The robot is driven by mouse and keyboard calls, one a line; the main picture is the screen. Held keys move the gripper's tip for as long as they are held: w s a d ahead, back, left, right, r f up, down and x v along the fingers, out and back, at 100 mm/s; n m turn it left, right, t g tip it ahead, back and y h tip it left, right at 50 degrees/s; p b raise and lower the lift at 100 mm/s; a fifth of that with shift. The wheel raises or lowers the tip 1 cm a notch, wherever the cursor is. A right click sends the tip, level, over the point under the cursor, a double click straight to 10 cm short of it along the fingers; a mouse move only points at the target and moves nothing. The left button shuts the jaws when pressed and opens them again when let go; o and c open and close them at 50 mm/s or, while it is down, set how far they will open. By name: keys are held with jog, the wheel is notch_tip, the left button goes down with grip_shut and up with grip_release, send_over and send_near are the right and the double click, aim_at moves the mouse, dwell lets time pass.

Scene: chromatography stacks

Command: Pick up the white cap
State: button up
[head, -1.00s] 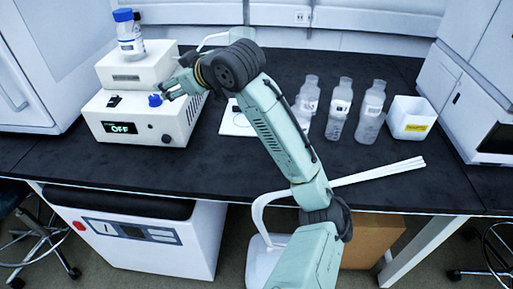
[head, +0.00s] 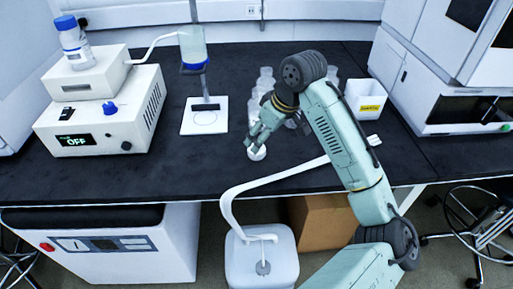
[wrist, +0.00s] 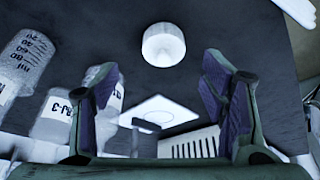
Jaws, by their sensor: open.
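The white cap (wrist: 163,46) is a small round ribbed piece on the black bench, seen between and beyond my fingertips in the wrist view. In the head view the cap (head: 257,153) shows at the tip of my gripper, near the bench's front part. My gripper (head: 255,138) is open and empty, over the bench in front of the bottles. In the wrist view both fingers of my gripper (wrist: 160,95) stand well apart, with purple pads, and nothing is between them. The cap appears apart from the fingers.
Several clear bottles (wrist: 24,62) stand close to my gripper, partly hidden by my arm in the head view. A white stand (head: 204,121), a white control box reading OFF (head: 100,118) and a white bin (head: 365,98) stand on the bench. A white tube (head: 285,173) crosses its front edge.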

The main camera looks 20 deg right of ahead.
aim_at(262, 153)
jog(key=shift+s+p+x, duration=0.2)
jog(key=shift+p+x, duration=0.6)
jog(key=shift+x, duration=1.85)
jog(key=shift+a, duration=0.1)
jog(key=c, duration=1)
